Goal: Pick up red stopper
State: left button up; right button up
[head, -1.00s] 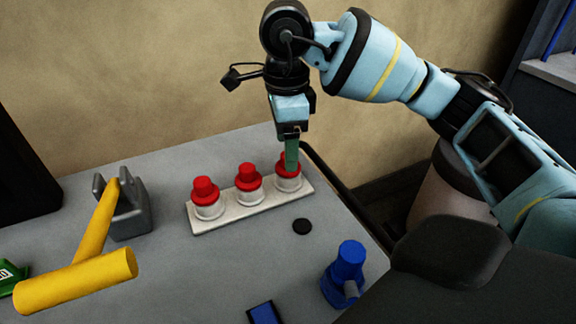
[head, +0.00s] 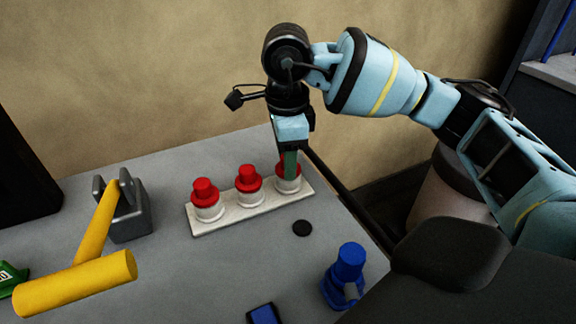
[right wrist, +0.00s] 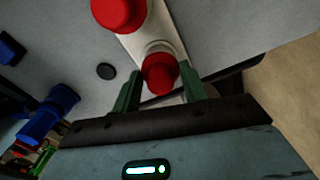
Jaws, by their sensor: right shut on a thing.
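Three red stoppers stand in white cups on a white rack (head: 228,221): a left one (head: 205,191), a middle one (head: 249,178) and a right one (head: 282,169). My right gripper (head: 289,165) points down over the right stopper and is shut on it, partly hiding it. In the right wrist view this stopper (right wrist: 160,73) sits between the green fingers (right wrist: 160,90), over its white cup. Another red stopper (right wrist: 119,12) shows at the top there. My left gripper is not in view.
A yellow hammer (head: 96,228) rests in a grey stand (head: 131,222) at the left. A blue object (head: 347,268) and a black disc (head: 302,228) are in front of the rack. Bare table lies between the stand and the rack.

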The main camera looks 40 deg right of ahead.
jog(key=shift+r, duration=0.1)
jog(key=shift+r, duration=0.45)
jog(key=shift+s+a+r, duration=0.15)
jog(key=shift+s+r, duration=0.05)
jog(key=shift+r, duration=0.45)
jog(key=shift+s+a+r, duration=0.1)
jog(key=shift+s+r, duration=0.05)
jog(key=shift+r, duration=0.45)
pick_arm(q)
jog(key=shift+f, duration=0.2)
pick_arm(e)
jog(key=s+a, duration=0.3)
jog(key=s, duration=0.4)
jog(key=s+a+r, duration=0.1)
jog(key=s+a, duration=0.2)
jog(key=s, duration=0.3)
jog(key=shift+s+a+r, duration=0.2)
jog(key=shift+s+a, duration=0.1)
jog(key=shift+s, duration=0.05)
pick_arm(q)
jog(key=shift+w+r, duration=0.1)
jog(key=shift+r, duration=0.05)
pick_arm(e)
jog(key=shift+r, duration=0.15)
